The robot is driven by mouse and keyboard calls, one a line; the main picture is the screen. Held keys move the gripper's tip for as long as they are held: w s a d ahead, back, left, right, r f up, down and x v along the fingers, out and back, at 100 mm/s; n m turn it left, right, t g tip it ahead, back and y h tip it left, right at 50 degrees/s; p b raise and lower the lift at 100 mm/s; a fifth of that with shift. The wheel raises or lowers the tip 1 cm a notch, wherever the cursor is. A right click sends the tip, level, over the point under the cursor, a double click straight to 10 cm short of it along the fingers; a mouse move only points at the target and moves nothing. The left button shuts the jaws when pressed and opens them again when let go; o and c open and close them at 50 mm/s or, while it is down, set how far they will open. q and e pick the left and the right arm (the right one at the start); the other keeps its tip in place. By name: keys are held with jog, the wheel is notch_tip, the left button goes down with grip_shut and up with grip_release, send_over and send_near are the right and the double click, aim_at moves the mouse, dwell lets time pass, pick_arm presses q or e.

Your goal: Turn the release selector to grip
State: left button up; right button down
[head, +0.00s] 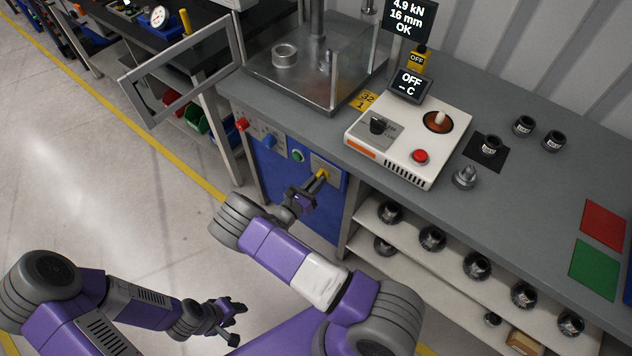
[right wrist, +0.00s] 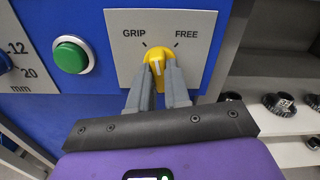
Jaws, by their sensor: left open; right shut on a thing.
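The release selector is a yellow knob (right wrist: 157,58) on a grey plate (right wrist: 200,22) marked GRIP at left and FREE at right. Its pale pointer line stands nearly upright, leaning slightly toward the GRIP side. In the head view the selector (head: 322,174) is on the blue cabinet front under the bench. My right gripper (right wrist: 157,75) is shut on the knob, with one finger on each side of its lower part; it also shows in the head view (head: 314,186). My left gripper (head: 236,322) is open and empty, low over the floor at the lower left.
A green button (right wrist: 70,57) sits left of the selector plate. Shelves (head: 400,268) with several dark round parts stand to its right. The grey bench top (head: 535,205) overhangs above, carrying a white control box (head: 400,150). The floor (head: 90,150) at left is clear.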

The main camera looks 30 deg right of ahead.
jog(key=n, duration=0.5)
jog(key=shift+n, duration=0.3)
dwell(0.4)
jog(key=c, duration=1.1)
grip_release()
jog(key=p+v, duration=0.1)
jog(key=v, duration=0.6)
jog(key=shift+s+a, duration=0.1)
jog(key=shift+a, duration=0.15)
